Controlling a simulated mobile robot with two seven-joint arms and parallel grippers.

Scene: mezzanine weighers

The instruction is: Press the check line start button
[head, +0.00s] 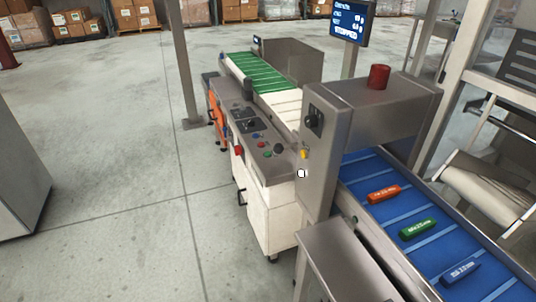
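A grey control panel (250,128) sits on the white cabinet beside the check line. It carries small coloured buttons, among them a green button (267,154), a blue one (255,135) and a red one (238,149). A black dial (278,149) is at its near end. On the steel housing (330,160) are a black switch (313,120), a yellow button (304,154) and a white round button (301,173). The labels are too small to read, so I cannot tell which is the start button. Neither of my grippers is in view.
A screen (350,22) appears to read STOPPED. Orange, green and blue packs lie on the blue belt (440,255). A red beacon (378,77) tops the housing. A post (183,65) stands behind; the floor left is clear.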

